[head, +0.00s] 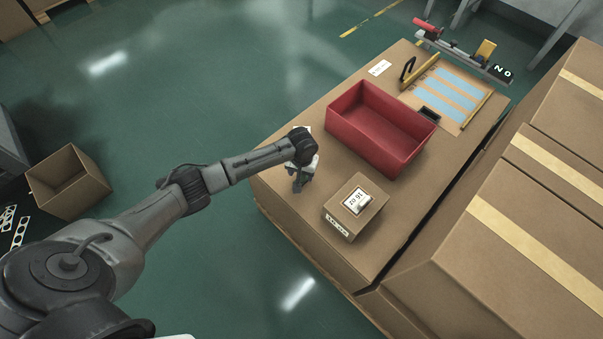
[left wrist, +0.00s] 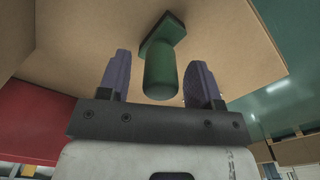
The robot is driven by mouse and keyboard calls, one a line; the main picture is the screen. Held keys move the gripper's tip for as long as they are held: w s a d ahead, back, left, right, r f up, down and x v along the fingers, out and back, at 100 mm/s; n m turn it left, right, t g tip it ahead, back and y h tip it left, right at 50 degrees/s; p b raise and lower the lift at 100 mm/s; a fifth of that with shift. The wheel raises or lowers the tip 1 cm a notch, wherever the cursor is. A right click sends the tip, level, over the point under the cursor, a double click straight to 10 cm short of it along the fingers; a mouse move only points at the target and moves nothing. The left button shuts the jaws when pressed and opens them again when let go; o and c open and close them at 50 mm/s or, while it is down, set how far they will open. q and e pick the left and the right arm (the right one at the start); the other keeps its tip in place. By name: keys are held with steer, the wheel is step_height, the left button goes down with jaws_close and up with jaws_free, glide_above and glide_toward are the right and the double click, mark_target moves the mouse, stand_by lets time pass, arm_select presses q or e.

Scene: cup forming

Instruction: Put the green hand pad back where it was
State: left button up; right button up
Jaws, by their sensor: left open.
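The green hand pad (left wrist: 162,72) shows in the left wrist view, with a flat base against the cardboard surface (left wrist: 228,48) and a rounded handle pointing toward the camera. My left gripper (head: 299,183) is open, low over the near left part of the cardboard-topped stack. In the left wrist view its two purple-grey fingers stand on either side of the handle, with a gap on each side. In the head view I cannot make out the pad; my gripper and wrist cover that spot. My right gripper is not in view.
A deep red bin (head: 352,116) stands behind and right of my left gripper. A small labelled cardboard box (head: 343,219) stands to its right. A board with blue strips (head: 450,92) lies at the far end. Large taped cartons (head: 545,215) rise along the right.

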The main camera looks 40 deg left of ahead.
arm_select(q)
step_height(320, 180, up, 10)
steer(key=p, duration=0.4)
steer(key=s+d+f+m+t+h, duration=0.1)
steer(key=s+d+f+m, duration=0.15)
steer(key=s+d, duration=0.45)
steer(key=s+d+f+m+t+h, duration=0.1)
steer(key=s+d+m, duration=0.2)
steer(key=s+d, duration=0.45)
steer(key=s+a+r+y, duration=0.1)
steer(key=s+a+r, duration=0.1)
steer(key=s, duration=0.6)
steer(key=s+a+r+m+t, duration=0.1)
steer(key=s+r, duration=0.3)
steer(key=s, duration=0.4)
steer(key=shift+a+r+t+y, duration=0.3)
steer(key=shift+a+r+y, duration=0.05)
steer(key=shift+a+y, duration=0.1)
step_height(320, 180, up, 48)
steer(key=p, duration=4.7)
steer(key=shift+f, duration=0.25)
